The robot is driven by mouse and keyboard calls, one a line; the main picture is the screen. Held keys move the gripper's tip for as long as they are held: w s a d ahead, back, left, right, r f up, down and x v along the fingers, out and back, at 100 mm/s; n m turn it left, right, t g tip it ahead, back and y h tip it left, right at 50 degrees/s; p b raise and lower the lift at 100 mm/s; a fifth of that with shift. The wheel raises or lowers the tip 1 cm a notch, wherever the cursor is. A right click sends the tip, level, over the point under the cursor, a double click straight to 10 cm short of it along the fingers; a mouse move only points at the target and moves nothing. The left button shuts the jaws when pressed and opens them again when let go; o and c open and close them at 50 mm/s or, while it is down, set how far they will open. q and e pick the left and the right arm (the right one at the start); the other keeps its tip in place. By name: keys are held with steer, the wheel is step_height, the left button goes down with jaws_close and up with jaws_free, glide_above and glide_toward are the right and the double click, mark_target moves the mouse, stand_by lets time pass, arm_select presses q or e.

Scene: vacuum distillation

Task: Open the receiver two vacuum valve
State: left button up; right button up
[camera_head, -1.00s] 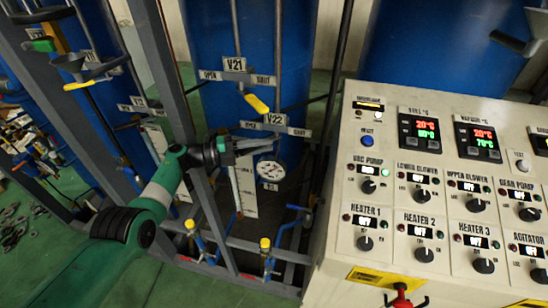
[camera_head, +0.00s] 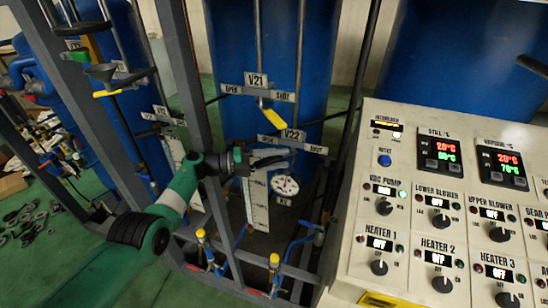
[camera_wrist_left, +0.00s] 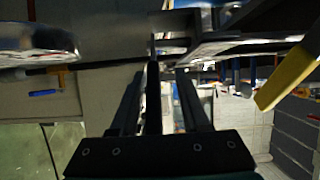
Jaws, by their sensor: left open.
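The V22 valve label (camera_head: 293,135) sits on a plate with wording at both ends, on the pipework in front of a blue tank. My left gripper (camera_head: 284,156) is just below that plate, jaws pointing right. The V22 handle cannot be made out; the gripper may hide it. Above is the V21 label (camera_head: 256,80), with OPEN and SHUT at its sides and a yellow-tipped handle (camera_head: 272,118) slanting down to the right. In the left wrist view the open fingers (camera_wrist_left: 160,75) have a thin dark piece between them; contact is unclear. A yellow handle (camera_wrist_left: 285,80) is at right.
A round gauge (camera_head: 285,185) and a white scale (camera_head: 257,205) are just below the gripper. A grey frame post (camera_head: 195,90) stands close by my left wrist. The control panel (camera_head: 375,160) fills the right. Yellow-capped valves (camera_head: 274,260) are low in front.

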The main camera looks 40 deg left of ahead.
arm_select(q)
steer(key=shift+o, duration=0.8)
step_height(320, 180, up, 6)
steer(key=s+d+p, duration=0.1)
steer(key=p, duration=0.4)
steer(key=shift+d, duration=0.2)
steer(key=s+d+r, duration=0.1)
steer(key=s+r+p, duration=0.1)
steer(key=r, duration=0.1)
steer(key=shift+d, duration=0.4)
steer(key=s+r, duration=0.1)
steer(key=s, duration=0.1)
steer(key=s+d+p, duration=0.1)
steer(key=s+r, duration=0.1)
steer(key=s, duration=0.1)
steer(key=shift+s+d+r, duration=0.2)
steer(key=shift+s+r, duration=0.1)
steer(key=shift+c, duration=0.8)
steer(key=s+d, duration=0.1)
steer(key=s+d+r, duration=0.1)
steer(key=s+d, duration=0.1)
steer(key=shift+s, duration=0.15)
